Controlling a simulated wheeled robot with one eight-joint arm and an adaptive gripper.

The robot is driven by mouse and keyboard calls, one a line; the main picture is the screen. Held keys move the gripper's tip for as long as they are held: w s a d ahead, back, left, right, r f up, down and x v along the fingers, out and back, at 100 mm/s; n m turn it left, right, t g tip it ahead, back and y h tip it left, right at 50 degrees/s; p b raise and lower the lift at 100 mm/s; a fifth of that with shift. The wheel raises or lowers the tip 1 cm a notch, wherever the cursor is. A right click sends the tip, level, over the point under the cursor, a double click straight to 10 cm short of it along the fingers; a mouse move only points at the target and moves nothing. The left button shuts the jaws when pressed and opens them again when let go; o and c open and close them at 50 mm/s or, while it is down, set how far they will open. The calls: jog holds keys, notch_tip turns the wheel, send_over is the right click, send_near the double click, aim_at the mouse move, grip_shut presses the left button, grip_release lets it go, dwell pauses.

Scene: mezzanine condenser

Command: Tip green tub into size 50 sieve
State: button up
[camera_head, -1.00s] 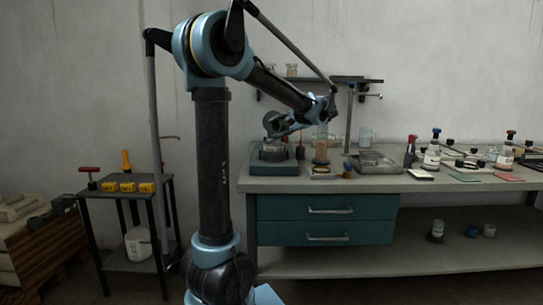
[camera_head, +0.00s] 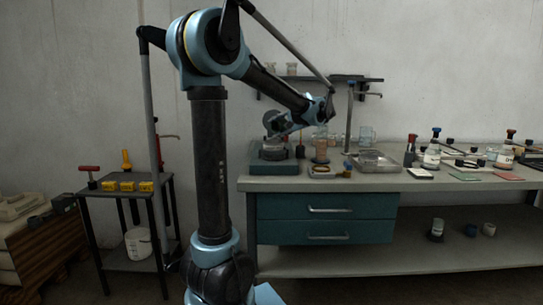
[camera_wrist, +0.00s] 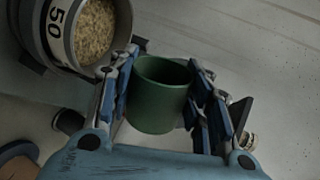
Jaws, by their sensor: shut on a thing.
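The green tub (camera_wrist: 158,100) sits between the two fingers of my gripper (camera_wrist: 160,92) in the wrist view, and the fingers are shut on it. Its open mouth faces the camera and its inside looks dark green, with no contents visible. The size 50 sieve (camera_wrist: 50,22), a metal ring with a white label reading 50, is at the upper left, beside the left finger. Pale brown grains (camera_wrist: 93,32) lie in it. In the head view my gripper (camera_head: 281,127) is small, above the teal device (camera_head: 270,167) at the bench's left end; the tub is not clear there.
The bench (camera_head: 330,184) carries a metal tray (camera_head: 376,163), a glass cylinder of brownish material (camera_head: 321,150), and several bottles and cards to the right. A wall shelf (camera_head: 345,79) hangs behind. A small dark cart (camera_head: 125,192) with yellow blocks stands left.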

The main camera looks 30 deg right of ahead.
jog(key=shift+s+a+r+n+h+p, duration=0.1)
jog(key=shift+a+n+h+p, duration=0.3)
jog(key=shift+n+h+p, duration=0.4)
dwell(1.5)
jog(key=shift+a+f+n+t, duration=0.2)
jog(key=shift+f+n+t, duration=0.2)
jog(key=shift+f+n, duration=0.2)
dwell(0.6)
jog(key=shift+d+r+m+g, duration=0.3)
jog(key=shift+d+r+m, duration=0.05)
jog(key=shift+r+m, duration=0.3)
jog(key=shift+d+f+m+y, duration=0.1)
jog(key=shift+d+m+y, duration=0.1)
jog(key=shift+m+y, duration=0.5)
